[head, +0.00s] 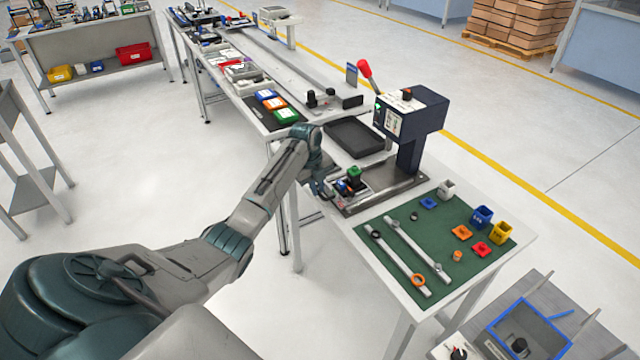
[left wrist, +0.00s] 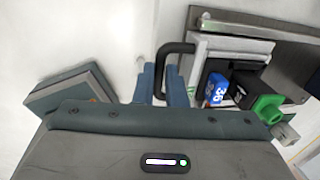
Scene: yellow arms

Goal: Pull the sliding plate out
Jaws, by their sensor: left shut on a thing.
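The sliding plate (head: 352,203) is at the front left of the dark press (head: 409,113) on the table. In the left wrist view the plate (left wrist: 238,46) is light grey and has a black bar handle (left wrist: 174,48) on its near side. Blue, black and green blocks (left wrist: 264,107) sit on it. My left gripper (head: 322,191) is at the plate's left edge. In the left wrist view its two blue-grey fingers (left wrist: 163,82) are shut on the handle, one on each side of the bar. My right gripper is out of view.
A green mat (head: 385,260) with two grey rails, rings and several coloured blocks covers the near table end. A black tray (head: 354,137) lies behind the plate. The press has a red-knobbed lever (head: 366,70). Open floor lies left of the table.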

